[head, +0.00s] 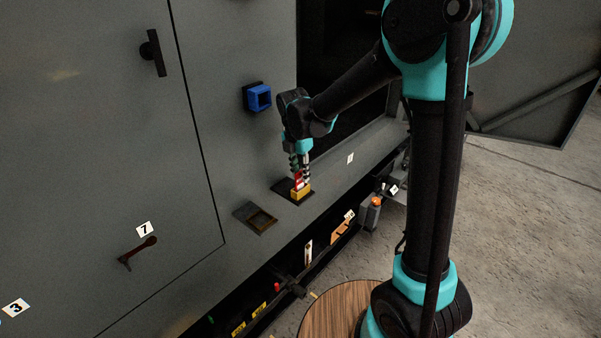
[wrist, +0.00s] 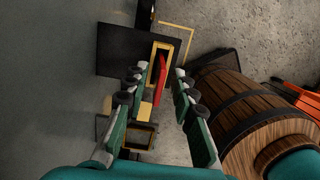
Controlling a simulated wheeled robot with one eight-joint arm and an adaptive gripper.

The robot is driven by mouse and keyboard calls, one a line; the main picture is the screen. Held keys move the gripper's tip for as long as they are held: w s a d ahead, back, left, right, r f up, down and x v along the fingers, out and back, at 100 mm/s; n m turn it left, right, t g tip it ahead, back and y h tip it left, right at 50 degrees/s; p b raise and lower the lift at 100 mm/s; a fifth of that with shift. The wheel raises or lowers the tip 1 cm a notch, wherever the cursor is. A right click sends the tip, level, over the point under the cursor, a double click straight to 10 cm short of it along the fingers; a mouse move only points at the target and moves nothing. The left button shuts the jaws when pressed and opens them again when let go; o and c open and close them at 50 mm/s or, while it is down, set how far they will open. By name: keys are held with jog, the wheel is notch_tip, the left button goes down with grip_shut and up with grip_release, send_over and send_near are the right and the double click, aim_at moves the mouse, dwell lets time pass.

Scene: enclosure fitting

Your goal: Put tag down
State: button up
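A red tag-like piece (wrist: 161,80) stands between my gripper's fingers in the wrist view, slightly tilted, with its far end at a yellow frame (wrist: 153,49). My gripper (wrist: 162,80) is open, with a visible gap on both sides of the red piece. In the head view my gripper (head: 299,172) points down over a yellow block (head: 301,192) on a black square plate (head: 281,186). The red piece (head: 298,181) shows there just above the yellow block. The fingers hide part of it, and I cannot tell how deep it sits.
A yellow-edged dark tray (head: 244,211) lies beside the plate on the grey ledge. A blue box (head: 258,97) is on the cabinet wall. A wooden barrel (wrist: 231,95) stands close on the right in the wrist view. The cabinet door (head: 100,120) is at left.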

notch_tip(320, 180, up, 12)
jog(key=s, duration=0.1)
jog(key=s+d+f+m+t, duration=0.1)
jog(key=s+d+f+m, duration=0.7)
jog(key=d+m, duration=0.4)
jog(key=s+d+f+m+t, duration=0.2)
jog(key=s+d+f+m, duration=0.6)
jog(key=m, duration=0.8)
jog(key=s+d, duration=0.2)
jog(key=d, duration=0.1)
jog(key=shift+s+d+f+y, duration=0.15)
jog(key=shift+d+f+y, duration=0.2)
jog(key=shift+y, duration=0.05)
